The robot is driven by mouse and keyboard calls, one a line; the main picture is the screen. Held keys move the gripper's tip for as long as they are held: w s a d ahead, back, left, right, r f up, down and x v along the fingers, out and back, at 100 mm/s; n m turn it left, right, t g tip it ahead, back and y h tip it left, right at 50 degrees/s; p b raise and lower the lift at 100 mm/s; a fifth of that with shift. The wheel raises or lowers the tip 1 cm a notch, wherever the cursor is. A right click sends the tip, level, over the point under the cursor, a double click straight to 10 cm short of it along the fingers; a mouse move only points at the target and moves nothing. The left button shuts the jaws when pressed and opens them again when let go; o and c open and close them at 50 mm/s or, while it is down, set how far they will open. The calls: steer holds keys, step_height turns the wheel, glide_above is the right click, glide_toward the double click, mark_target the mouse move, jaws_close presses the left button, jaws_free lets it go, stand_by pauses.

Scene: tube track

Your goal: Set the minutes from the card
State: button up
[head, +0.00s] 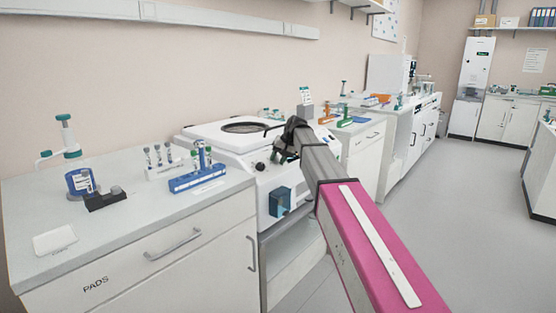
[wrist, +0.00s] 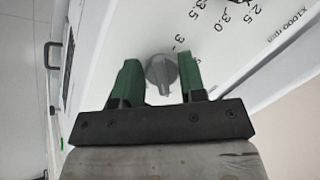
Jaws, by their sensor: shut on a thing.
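A white centrifuge (head: 219,137) with a round dark opening on top stands between the counters in the head view. My gripper (head: 281,152) is at its front panel. In the wrist view, a grey dial knob (wrist: 161,72) lies between the two green fingers of my gripper (wrist: 160,80), which is shut on it. A speed scale (wrist: 228,17) marked x1000 rpm is printed farther up the panel. A small card (head: 306,95) stands in a grey holder behind the centrifuge; its text is too small to read.
A blue tube rack (head: 198,179) and a white rack (head: 163,170) stand on the left counter (head: 120,225). A blue round container (head: 81,183) is farther left. A teal box (head: 280,202) juts from the centrifuge's front. The floor (head: 440,220) at right is clear.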

steer(key=o, duration=0.9)
steer(key=v, duration=1.1)
steer(key=shift+f, duration=0.1)
steer(key=s+d+f+h, duration=0.1)
steer(key=s+d+f, duration=0.25)
steer(key=f, duration=0.45)
steer(key=s+d+f+m+h, duration=0.15)
steer(key=s+f, duration=0.25)
steer(key=f, duration=0.4)
steer(key=s+d+f, duration=0.4)
steer(key=f, duration=0.3)
steer(key=s+d+f+h, duration=0.1)
steer(key=s+d+f, duration=0.2)
steer(key=s+f, duration=0.3)
steer(key=s+d+f+g+h, duration=0.1)
steer(key=s+d+f, duration=0.2)
steer(key=s+f, duration=0.3)
steer(key=s+d+f+h, duration=0.1)
steer(key=s+d+f, duration=0.2)
steer(key=s+f, duration=0.3)
steer(key=shift+s+d+f+g, duration=0.15)
steer(key=shift+s+f+g, duration=0.05)
steer(key=shift+s, duration=0.35)
steer(key=shift+s+d+f+g, duration=0.1)
steer(key=shift+s+f+g, duration=0.1)
steer(key=shift+s, duration=0.35)
